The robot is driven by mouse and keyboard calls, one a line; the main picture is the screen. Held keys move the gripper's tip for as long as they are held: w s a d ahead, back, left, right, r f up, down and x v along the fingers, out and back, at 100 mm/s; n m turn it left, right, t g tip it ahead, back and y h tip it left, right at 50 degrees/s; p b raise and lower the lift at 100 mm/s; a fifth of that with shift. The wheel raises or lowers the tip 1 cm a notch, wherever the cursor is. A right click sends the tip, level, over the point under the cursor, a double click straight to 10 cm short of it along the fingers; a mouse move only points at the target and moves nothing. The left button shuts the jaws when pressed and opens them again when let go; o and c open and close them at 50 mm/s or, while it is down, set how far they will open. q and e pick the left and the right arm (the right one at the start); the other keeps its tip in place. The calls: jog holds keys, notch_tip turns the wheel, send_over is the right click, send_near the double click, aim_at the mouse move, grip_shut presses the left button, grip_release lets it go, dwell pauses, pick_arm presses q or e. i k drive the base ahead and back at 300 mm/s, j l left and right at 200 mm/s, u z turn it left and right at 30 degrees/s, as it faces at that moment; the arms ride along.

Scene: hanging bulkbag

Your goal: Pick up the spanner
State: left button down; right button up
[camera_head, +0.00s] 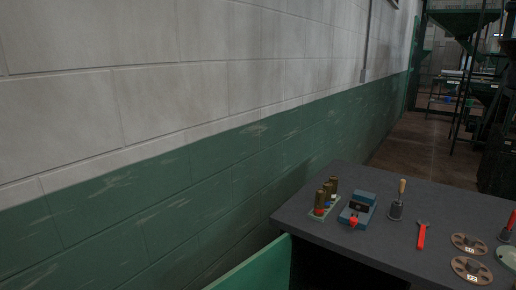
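The spanner (422,235) has a red handle and a small metal head. It lies flat on the dark table (376,187), to the right of the small holder with the wooden-handled tool. Its head points away from me and nothing covers it. Neither of my grippers is in the head view.
A green tray with brass cylinders (325,199), a blue device with a red knob (358,208) and a holder with a wooden-handled tool (397,207) stand left of the spanner. Brown discs (471,268) lie to its right. A green and white wall (150,200) runs along the left.

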aim_at(420, 244)
jog(key=z, duration=1.65)
jog(key=i+j+u, duration=0.15)
jog(key=j+u, duration=0.15)
jog(key=j, duration=0.15)
jog(key=i+j+u, duration=0.15)
jog(key=j+u, duration=0.15)
jog(key=i+j+u, duration=0.3)
jog(key=j, duration=0.15)
jog(key=k, duration=0.05)
